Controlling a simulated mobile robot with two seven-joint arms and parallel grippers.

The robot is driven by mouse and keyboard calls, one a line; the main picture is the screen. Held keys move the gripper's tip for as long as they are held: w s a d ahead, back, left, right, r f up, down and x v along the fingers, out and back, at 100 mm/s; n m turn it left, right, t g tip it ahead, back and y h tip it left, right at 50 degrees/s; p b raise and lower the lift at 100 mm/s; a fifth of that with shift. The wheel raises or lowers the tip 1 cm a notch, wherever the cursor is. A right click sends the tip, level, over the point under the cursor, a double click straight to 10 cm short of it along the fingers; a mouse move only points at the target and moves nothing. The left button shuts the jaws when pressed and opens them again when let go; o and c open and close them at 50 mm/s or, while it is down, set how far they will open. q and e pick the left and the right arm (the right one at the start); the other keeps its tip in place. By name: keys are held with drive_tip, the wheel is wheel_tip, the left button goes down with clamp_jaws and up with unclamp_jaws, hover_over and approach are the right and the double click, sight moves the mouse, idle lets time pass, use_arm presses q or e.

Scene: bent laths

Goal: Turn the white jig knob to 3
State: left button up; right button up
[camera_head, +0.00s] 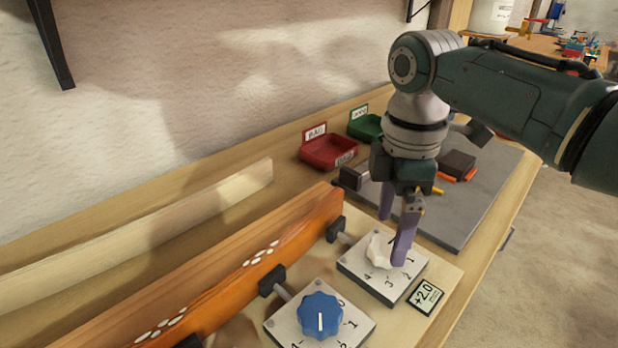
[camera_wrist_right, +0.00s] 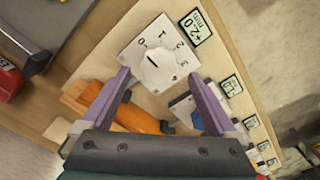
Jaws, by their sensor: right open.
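The white jig knob (camera_head: 379,250) sits on a pale dial plate (camera_head: 351,266) with printed numbers, where 4, 3 and 2 are legible in the head view. My right gripper (camera_head: 394,238) points down over it, open. In the right wrist view the white knob (camera_wrist_right: 162,70) lies between the spread purple fingers of the right gripper (camera_wrist_right: 158,77), apart from both. A short dark mark shows on the knob; I cannot tell which number it points at. One finger hides part of the dial in the head view. My left gripper is not in view.
A blue knob (camera_head: 320,316) on a similar plate stands beside it, at the lower left. A "+2.0" card (camera_head: 425,297) lies right of the white knob's plate. An orange lath (camera_head: 245,257) runs along the left. Red (camera_head: 328,151) and green (camera_head: 366,127) bins stand behind.

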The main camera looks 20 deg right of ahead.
sight(379, 248)
drive_tip(key=shift+f+b, duration=0.3)
drive_tip(key=shift+f, duration=1.2)
drive_tip(key=c, duration=1.4)
drive_tip(key=shift+o, duration=0.2)
